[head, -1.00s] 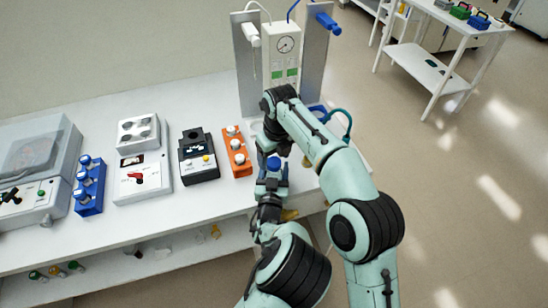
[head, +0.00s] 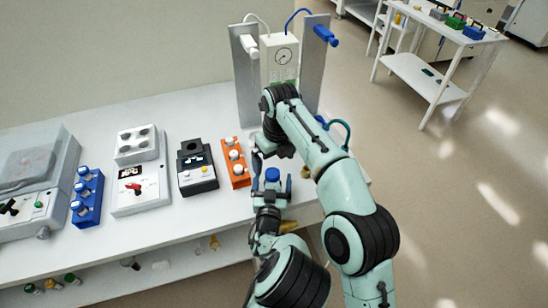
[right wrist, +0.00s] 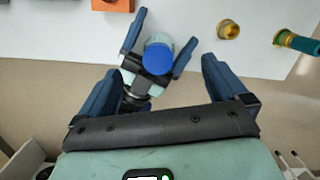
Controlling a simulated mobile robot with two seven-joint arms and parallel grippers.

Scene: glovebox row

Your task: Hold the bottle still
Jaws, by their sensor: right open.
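My right gripper (right wrist: 161,68) is open. Its fingers show on either side of the bottle in the right wrist view, apart from it. In the head view my right forearm hides much of that gripper.
An orange block (head: 235,162) with white knobs stands left of the bottle, beside a black device (head: 197,168). A brass fitting (right wrist: 229,30) and a teal hose end (right wrist: 297,42) lie to the right. A gauge panel (head: 283,58) stands behind. The bench's front edge is close.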

